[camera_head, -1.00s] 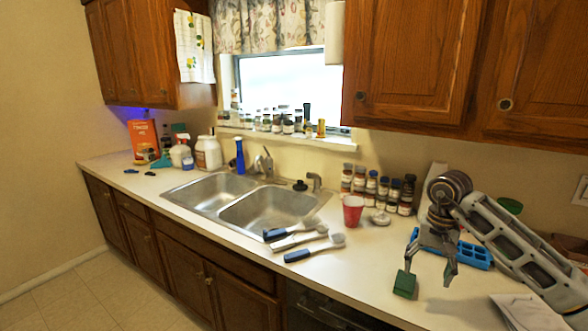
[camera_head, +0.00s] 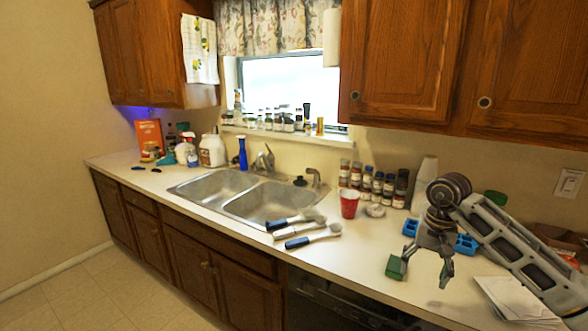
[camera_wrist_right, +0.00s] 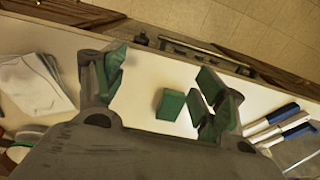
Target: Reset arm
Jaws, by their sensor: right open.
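My right gripper (camera_head: 427,263) is open and empty over the right part of the counter, fingers pointing down. Its green-padded fingers also show spread apart in the right wrist view (camera_wrist_right: 162,75). A small green block (camera_head: 396,267) rests on the counter beside the left-hand finger in the head view. My left gripper is not in view.
Several brushes (camera_head: 313,233) lie by the double sink (camera_head: 238,195). A red cup (camera_head: 349,204) and spice jars (camera_head: 377,184) stand behind. A blue tray (camera_head: 466,245) lies behind my right gripper, and papers (camera_head: 513,298) lie at right. Upper cabinets (camera_head: 400,62) overhang the counter.

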